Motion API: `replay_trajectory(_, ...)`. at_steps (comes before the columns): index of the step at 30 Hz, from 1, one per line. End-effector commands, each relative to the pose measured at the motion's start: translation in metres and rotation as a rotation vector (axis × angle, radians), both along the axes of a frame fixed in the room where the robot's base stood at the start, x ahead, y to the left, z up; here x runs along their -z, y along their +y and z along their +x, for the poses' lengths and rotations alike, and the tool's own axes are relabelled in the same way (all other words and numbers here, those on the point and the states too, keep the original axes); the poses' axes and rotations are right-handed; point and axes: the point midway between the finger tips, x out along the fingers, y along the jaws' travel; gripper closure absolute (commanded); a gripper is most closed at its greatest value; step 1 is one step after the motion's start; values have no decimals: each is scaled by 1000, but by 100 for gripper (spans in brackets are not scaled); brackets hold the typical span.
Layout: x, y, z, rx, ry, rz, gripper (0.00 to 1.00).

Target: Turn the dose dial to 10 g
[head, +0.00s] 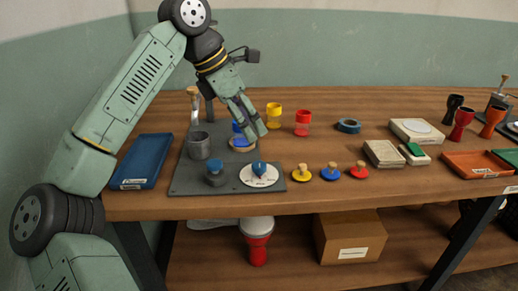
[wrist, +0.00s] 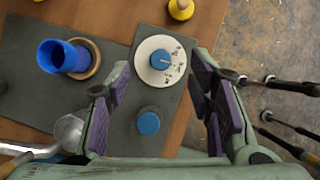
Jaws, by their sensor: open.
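The dose dial is a white disc (head: 246,178) with a blue knob (head: 259,169) at the front right of the grey board. In the wrist view the disc (wrist: 146,73) has small dark markings, too small to read. A pale line on the blue knob (wrist: 159,60) points roughly right there. My gripper (head: 257,131) is open and empty, above and behind the dial in the head view. In the wrist view its fingers (wrist: 162,75) stand on either side of the dial, apart from the knob. A second blue knob on a dark base (head: 214,173) is left of the dial.
A blue cup (wrist: 57,56) stands in a wooden ring left of the dial in the wrist view. A grey pot (head: 198,146) and blue tray (head: 142,161) are further left. Yellow, blue and red knobbed discs (head: 331,173) lie right of the board.

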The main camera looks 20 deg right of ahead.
Motion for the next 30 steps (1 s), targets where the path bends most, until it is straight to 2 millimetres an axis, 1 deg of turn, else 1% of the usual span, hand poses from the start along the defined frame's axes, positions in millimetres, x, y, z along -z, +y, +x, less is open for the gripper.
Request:
replay_trajectory(1, 5, 12, 0, -7, 7, 39, 52)
replay_trajectory(2, 8, 16, 1, -8, 10, 53, 52)
replay_trajectory(5, 16, 19, 0, -8, 16, 73, 52)
replay_trajectory(8, 28, 13, 0, -8, 17, 71, 52)
replay_trajectory(16, 75, -7, 0, -6, 18, 68, 52)
replay_trajectory(21, 97, -17, 0, -7, 15, 67, 52)
replay_trajectory(24, 104, -20, 0, -6, 15, 67, 52)
replay_trajectory(30, 108, -22, 1, -8, 14, 66, 52)
